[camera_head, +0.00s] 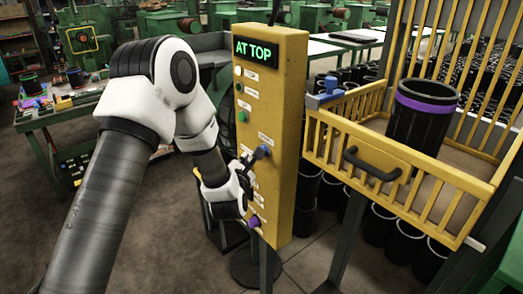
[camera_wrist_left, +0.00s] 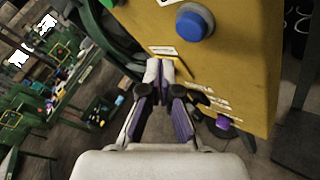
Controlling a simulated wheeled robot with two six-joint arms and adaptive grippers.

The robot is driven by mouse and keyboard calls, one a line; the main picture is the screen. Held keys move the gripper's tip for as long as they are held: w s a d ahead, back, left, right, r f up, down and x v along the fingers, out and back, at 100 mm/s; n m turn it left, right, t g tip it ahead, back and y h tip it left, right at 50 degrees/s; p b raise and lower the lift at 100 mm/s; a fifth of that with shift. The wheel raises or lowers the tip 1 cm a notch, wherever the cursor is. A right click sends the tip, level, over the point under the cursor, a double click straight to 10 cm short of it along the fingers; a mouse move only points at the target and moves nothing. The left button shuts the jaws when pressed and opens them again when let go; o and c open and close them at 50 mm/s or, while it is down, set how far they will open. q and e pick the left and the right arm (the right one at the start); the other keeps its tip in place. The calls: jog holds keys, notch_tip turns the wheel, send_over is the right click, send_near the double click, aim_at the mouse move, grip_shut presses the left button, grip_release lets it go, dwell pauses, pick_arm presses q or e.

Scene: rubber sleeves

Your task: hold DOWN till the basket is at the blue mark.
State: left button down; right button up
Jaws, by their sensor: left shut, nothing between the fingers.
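The yellow control panel (camera_head: 277,120) stands upright, with a green lit display (camera_head: 257,50) reading AT TOP. Its face has a column of labelled buttons, including a green button (camera_head: 242,116), a blue button (camera_head: 264,150) and a purple button (camera_head: 253,221). My left gripper (camera_head: 250,165) is shut and empty, close to the panel face. In the left wrist view its fingertips (camera_wrist_left: 160,66) are beside a label, below the large blue button (camera_wrist_left: 195,22); contact cannot be told. The yellow basket (camera_head: 370,150) is at right, holding a black bin with a purple band (camera_head: 425,115). My right gripper is not in view.
A small blue piece (camera_head: 330,87) is at the basket's back left corner. Black cylinders (camera_head: 375,220) stand under and behind the basket. A green workbench (camera_head: 60,115) with small items is at left.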

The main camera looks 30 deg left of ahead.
pick_arm(q)
jog(key=shift+w+d+b, duration=0.2)
jog(key=shift+w+d, duration=0.05)
jog(key=shift+w, duration=0.35)
jog(key=shift+w+d+b, duration=0.15)
jog(key=shift+w+d, duration=0.1)
jog(key=shift+w, duration=0.3)
dwell(0.5)
jog(key=shift+w+d+b, duration=0.2)
jog(key=shift+w+b, duration=0.2)
jog(key=shift+b, duration=0.05)
